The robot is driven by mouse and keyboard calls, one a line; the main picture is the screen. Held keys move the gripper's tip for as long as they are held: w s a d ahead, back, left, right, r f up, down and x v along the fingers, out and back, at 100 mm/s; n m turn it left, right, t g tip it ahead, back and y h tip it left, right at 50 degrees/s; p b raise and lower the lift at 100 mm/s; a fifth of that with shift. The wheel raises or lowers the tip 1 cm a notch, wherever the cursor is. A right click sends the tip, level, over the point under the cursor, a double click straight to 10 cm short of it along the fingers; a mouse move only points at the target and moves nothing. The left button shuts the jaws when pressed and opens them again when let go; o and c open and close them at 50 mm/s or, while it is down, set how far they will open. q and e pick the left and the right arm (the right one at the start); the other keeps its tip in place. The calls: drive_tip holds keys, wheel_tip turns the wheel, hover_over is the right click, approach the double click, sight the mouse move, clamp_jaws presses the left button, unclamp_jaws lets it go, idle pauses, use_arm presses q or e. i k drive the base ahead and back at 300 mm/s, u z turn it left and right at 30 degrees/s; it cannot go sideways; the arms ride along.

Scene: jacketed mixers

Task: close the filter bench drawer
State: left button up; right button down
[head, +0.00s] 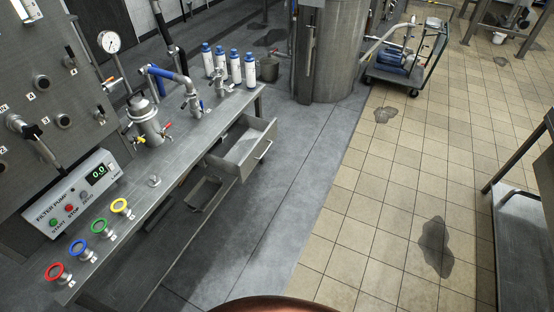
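The filter bench (182,155) is a long steel bench on the left of the head view. Its drawer (246,150) sticks out from the bench's front near the far end. The drawer is open, its inside shows from above, and a bar handle (263,150) is on its front face. I cannot make out anything in it. Neither of my grippers is in view.
On the bench are a filter pump box (75,195), several coloured ring fittings (122,207), a steel filter housing (148,122) and several white bottles (235,68). The floor before the drawer is clear. A cart (398,62) stands far back; a steel table (525,230) is at right.

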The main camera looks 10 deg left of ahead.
sight(248, 137)
drive_tip(key=u, duration=0.2)
drive_tip(key=i, duration=0.85)
drive_tip(key=u, duration=0.6)
